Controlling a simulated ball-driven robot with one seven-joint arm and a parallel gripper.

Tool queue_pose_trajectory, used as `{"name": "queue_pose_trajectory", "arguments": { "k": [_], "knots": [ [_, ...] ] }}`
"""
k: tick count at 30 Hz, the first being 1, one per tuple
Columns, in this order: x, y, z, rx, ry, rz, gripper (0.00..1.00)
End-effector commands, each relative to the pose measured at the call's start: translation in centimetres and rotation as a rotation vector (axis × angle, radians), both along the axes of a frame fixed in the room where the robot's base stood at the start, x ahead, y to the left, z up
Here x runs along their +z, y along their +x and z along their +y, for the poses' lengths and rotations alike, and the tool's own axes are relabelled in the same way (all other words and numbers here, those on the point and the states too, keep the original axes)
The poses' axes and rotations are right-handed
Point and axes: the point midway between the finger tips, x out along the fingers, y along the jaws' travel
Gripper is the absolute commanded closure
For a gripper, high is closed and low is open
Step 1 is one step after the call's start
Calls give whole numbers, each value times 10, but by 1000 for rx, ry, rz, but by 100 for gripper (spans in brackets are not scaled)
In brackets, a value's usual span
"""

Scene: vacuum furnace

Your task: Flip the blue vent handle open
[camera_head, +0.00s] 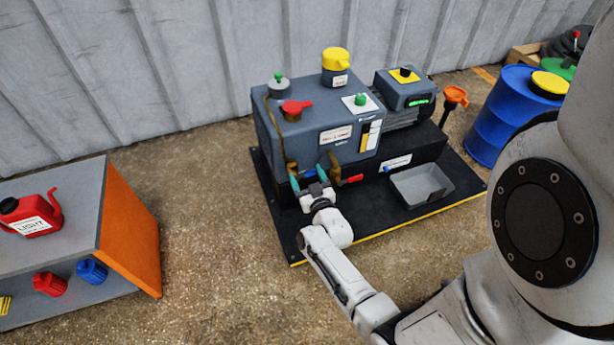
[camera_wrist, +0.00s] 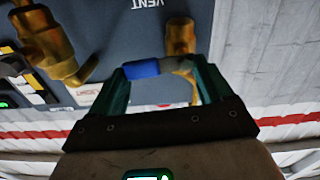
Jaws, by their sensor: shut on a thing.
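The blue vent handle (camera_wrist: 142,69) shows in the wrist view, lying crosswise between my teal fingers, with a grey metal lever part at its right end. It sits just below a brass valve fitting (camera_wrist: 180,36) under a "VENT" label (camera_wrist: 147,4). My gripper (camera_wrist: 162,75) is shut on the handle, one finger at each end.
A red handle (camera_head: 352,179) on the unit's front is just right of my gripper. A grey tray (camera_head: 421,184) lies on the black base mat (camera_head: 360,221). Another brass fitting (camera_wrist: 50,45) is at left in the wrist view. An orange-sided bench (camera_head: 130,230) stands at left.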

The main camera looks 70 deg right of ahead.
Motion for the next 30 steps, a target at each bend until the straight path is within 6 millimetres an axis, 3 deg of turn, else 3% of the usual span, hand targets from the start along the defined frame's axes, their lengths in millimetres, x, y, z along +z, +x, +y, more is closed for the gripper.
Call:
{"name": "queue_pose_trajectory", "arguments": {
  "k": [30],
  "knots": [
    [19,17,14,4,-593,693,51]
  ]
}}
